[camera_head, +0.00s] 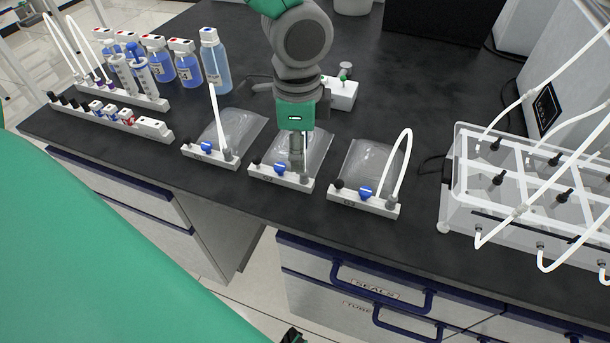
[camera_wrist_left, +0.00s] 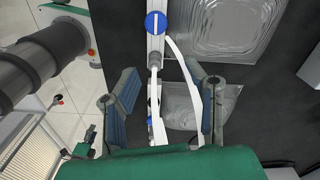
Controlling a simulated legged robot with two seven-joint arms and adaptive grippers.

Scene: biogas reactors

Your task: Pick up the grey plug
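The grey plug (camera_head: 306,179) is at the right end of the middle white holder strip (camera_head: 279,175), beside a blue knob. It appears in the left wrist view (camera_wrist_left: 155,60) as a small grey piece on the strip. My left gripper (camera_head: 297,164) hangs right over this end of the strip, pointing down. In the left wrist view its two fingers (camera_wrist_left: 168,88) are spread apart with nothing held between them. The plug shows a little beyond the fingertips. Contact cannot be told. The head view shows the fingers edge-on.
Similar strips with bags stand left (camera_head: 210,155) and right (camera_head: 362,200), each with an upright or arching white tube (camera_head: 401,158). Bottles (camera_head: 187,66) stand at back left. A clear box (camera_head: 530,190) with tubes is at right.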

